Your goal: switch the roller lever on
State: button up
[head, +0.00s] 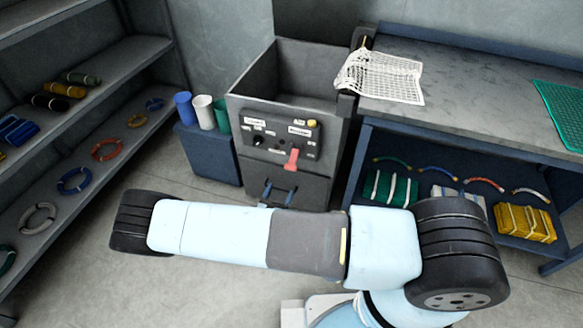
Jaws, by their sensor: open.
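A dark control panel (281,137) is on the front of a grey open-topped machine (262,88). A lever with a red handle (292,159) sticks out of the panel's lower right part, its handle hanging downward. The small labels are too blurred to read with certainty. My gripper (279,194) shows only in part, just above my arm link. Its two dark fingers are apart and empty, in front of the machine's lower front, below the red lever and not touching it. The rest of my gripper is hidden behind my arm.
A workbench (455,75) with a white net (383,76) and a green net (563,112) stands close on the right. A blue cabinet (209,152) with several cups adjoins the machine on the left. Shelves (105,62) line the left side. Floor is clear between.

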aim_at(290, 166)
jog(key=x, duration=1.3)
jog(key=shift+w+d+f, duration=0.1)
jog(key=shift+w, duration=0.3)
jog(key=shift+c, duration=0.3)
jog(key=c, duration=1.3)
jog(key=shift+c, duration=0.3)
